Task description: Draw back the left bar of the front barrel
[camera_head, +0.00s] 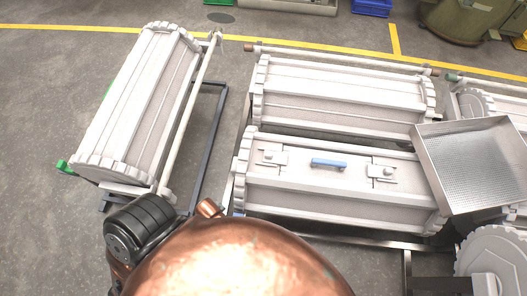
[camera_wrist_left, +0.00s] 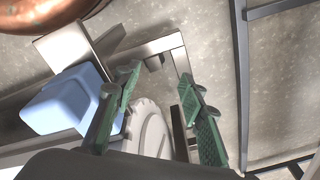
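The front barrel (camera_head: 340,205) is white and lies in the middle of the head view. Its lid has a left bar (camera_head: 270,157), a right bar (camera_head: 382,171) and a blue handle (camera_head: 328,163) between them. My left gripper (camera_wrist_left: 160,85) shows in the left wrist view with its two green fingers apart and nothing between them. Beyond them are a white toothed disc (camera_wrist_left: 150,130) and a metal frame. The left bar cannot be made out there. In the head view my left gripper's fingers are hidden. My right gripper is not in view.
A large copper-coloured rounded surface (camera_head: 235,265) blocks the bottom of the head view. Other barrels stand behind (camera_head: 345,92) and at left (camera_head: 140,105). A perforated metal tray (camera_head: 470,165) overhangs the front barrel's right end. A pale blue block (camera_wrist_left: 65,100) is left of the fingers.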

